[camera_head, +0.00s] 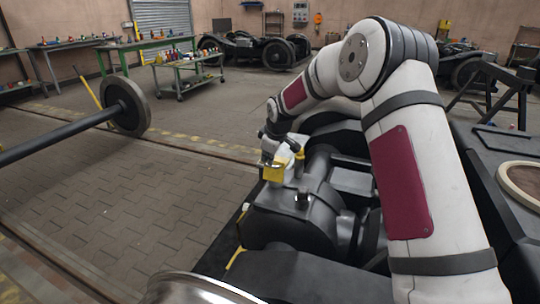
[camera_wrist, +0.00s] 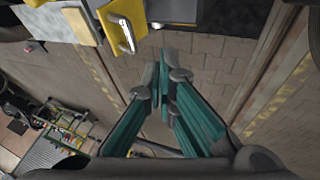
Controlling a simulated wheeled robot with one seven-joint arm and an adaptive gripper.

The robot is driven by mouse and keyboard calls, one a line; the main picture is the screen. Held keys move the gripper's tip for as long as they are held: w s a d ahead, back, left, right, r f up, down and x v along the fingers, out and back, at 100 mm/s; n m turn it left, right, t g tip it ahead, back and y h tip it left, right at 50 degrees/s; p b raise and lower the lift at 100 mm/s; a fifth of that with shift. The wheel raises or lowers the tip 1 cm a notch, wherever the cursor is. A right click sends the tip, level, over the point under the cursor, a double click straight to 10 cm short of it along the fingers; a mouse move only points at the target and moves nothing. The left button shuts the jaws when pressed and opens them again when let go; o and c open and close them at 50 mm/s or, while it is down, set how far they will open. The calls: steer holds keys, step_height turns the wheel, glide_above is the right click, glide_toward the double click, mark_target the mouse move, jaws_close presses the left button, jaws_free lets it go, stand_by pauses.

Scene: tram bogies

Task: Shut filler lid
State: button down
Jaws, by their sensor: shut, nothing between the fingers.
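A yellow part that looks like the filler lid (camera_head: 274,173) sits at the near end of the dark bogie housing, just below my gripper (camera_head: 268,156). In the wrist view a yellow plate (camera_wrist: 113,14) with a pale metal bar on it shows at the top, left of centre, beside a grey block. My gripper (camera_wrist: 160,75) is shut with its fingertips together and nothing held. The fingertips are near the plate's lower right edge and look apart from it. I cannot tell how far the lid is open; my wrist partly hides it in the head view.
A wheelset (camera_head: 125,106) lies on the left of the paved floor. A green trolley (camera_head: 187,68) stands behind.

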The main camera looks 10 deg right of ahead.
steer(key=w+d+f+b, duration=0.1)
steer(key=w+f+b, duration=0.1)
steer(key=w+f, duration=0.2)
step_height(320, 180, down, 2)
steer(key=shift+w+d, duration=0.3)
steer(key=shift+w, duration=0.1)
steer(key=shift+w+d+r, duration=0.1)
steer(key=shift+w+d, duration=0.15)
steer(key=shift+w, duration=0.05)
steer(key=shift+w+d+r, duration=0.2)
steer(key=shift+w+d, duration=0.1)
steer(key=shift+w, duration=0.15)
steer(key=shift+w+d+r+p, duration=0.1)
steer(key=shift+w+d+p, duration=0.3)
steer(key=shift+w, duration=0.15)
steer(key=w+d+b, duration=0.1)
steer(key=w, duration=0.1)
steer(key=w+d+f, duration=0.1)
steer(key=w+d, duration=0.1)
steer(key=w+d+f+b, duration=0.1)
steer(key=w+d, duration=0.1)
steer(key=w, duration=0.1)
steer(key=shift+f+b, duration=0.2)
steer(key=shift+b, duration=0.1)
steer(key=shift+w+d+f+b, duration=0.35)
steer(key=shift+w+d+f, duration=0.05)
steer(key=shift+w, duration=0.05)
